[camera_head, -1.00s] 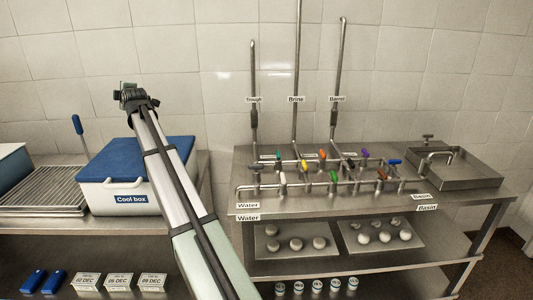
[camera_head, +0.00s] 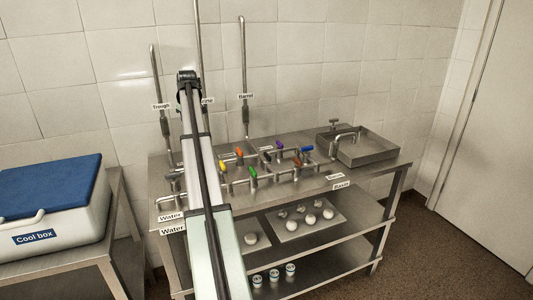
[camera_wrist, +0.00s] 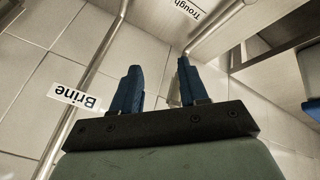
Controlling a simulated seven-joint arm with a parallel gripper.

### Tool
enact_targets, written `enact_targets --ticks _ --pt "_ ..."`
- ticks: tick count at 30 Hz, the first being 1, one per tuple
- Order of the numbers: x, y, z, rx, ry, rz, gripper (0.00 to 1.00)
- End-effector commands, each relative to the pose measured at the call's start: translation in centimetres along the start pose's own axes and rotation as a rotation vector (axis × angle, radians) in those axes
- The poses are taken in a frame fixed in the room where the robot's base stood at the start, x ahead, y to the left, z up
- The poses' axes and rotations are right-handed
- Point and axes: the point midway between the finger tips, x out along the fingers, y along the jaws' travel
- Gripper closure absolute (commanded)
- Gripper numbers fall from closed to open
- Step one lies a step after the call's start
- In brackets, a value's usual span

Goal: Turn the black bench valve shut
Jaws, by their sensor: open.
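The bench carries a cluster of steel pipes with small coloured valve handles. My gripper (camera_head: 187,76) is raised high in front of the wall, up and to the left of the handles. In the wrist view its two blue fingers (camera_wrist: 158,72) are apart with nothing between them. My arm hides the left part of the pipes. The valves do not show in the wrist view.
Vertical pipes labelled Trough (camera_head: 154,80) and Barrel (camera_head: 243,70) rise along the wall near my gripper. A steel basin (camera_head: 365,153) is at the bench's right end. A cool box (camera_head: 50,205) stands at left.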

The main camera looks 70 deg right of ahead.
Motion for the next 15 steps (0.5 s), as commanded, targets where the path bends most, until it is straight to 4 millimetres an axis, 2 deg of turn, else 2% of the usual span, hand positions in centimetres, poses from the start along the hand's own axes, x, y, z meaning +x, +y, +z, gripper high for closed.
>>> enact_targets --ticks 1,6,12,15 --pt "0.0 2.3 2.6 0.06 -0.045 -0.014 0.56" --pt "-0.8 7.6 11.4 0.266 -0.198 -0.073 0.56" --pt "-2.7 12.2 21.0 0.496 -0.36 -0.132 0.56" --pt "-3.6 13.6 24.4 0.58 -0.42 -0.153 0.56"
